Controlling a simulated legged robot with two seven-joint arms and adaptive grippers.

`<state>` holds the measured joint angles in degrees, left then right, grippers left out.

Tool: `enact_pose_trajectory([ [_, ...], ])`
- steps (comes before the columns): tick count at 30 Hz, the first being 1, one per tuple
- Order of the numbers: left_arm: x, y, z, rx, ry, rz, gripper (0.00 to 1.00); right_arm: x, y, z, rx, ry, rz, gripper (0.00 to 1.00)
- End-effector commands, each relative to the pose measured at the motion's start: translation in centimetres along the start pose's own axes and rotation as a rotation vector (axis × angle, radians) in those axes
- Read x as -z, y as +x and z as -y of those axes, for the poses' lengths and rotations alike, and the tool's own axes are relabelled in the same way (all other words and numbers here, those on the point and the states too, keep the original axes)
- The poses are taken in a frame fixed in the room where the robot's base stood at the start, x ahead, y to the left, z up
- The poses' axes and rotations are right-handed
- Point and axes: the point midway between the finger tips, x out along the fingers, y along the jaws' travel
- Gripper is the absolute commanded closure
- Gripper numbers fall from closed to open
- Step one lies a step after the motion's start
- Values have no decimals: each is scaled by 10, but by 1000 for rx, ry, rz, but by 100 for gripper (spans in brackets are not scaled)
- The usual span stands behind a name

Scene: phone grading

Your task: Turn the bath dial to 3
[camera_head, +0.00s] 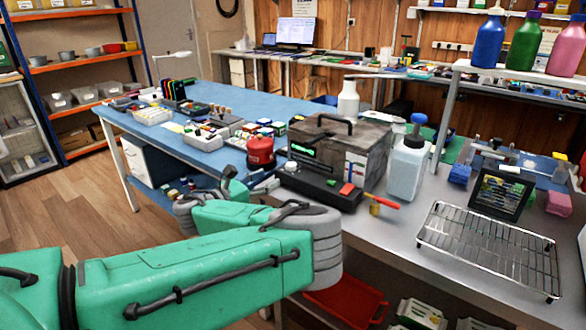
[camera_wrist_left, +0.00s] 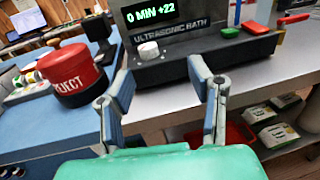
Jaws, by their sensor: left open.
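The ultrasonic bath (camera_head: 370,148) is a dark grey box with a handled lid and a black front ledge. Its white dial (camera_wrist_left: 148,50) is a small round knob on the ledge, left of a green and a red button; it also shows in the head view (camera_head: 291,166). The display (camera_wrist_left: 151,17) above reads "0 MIN +22". Markings around the dial are too small to read. My left gripper (camera_wrist_left: 160,88) is open and empty, in front of the ledge and apart from the dial, which shows between its fingers. In the head view, my arm partly hides this gripper. My right gripper is out of view.
A red REJECT pot (camera_wrist_left: 73,75) stands left of my left gripper; it also shows in the head view (camera_head: 260,152). A white jug (camera_head: 407,165) and a wire rack (camera_head: 490,247) are to the right. A red bin (camera_head: 345,300) sits below the bench.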

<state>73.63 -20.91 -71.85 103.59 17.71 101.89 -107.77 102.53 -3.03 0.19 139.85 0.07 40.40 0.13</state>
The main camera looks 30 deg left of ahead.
Motion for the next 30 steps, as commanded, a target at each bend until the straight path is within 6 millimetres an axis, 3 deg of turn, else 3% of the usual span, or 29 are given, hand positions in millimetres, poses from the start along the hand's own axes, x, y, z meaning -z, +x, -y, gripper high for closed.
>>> enact_pose_trajectory([
  [6,6,45,-12,-1,-12,3,52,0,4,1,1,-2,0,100],
  [15,1,97,-3,-2,-4,1,52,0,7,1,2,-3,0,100],
  [20,-2,110,-1,0,-1,4,52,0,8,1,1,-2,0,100],
  [28,3,105,-9,-4,-10,3,52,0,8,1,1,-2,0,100],
  [29,3,104,-10,-4,-11,3,59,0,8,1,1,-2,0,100],
  [30,4,104,-10,-4,-12,3,73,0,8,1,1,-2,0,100],
])
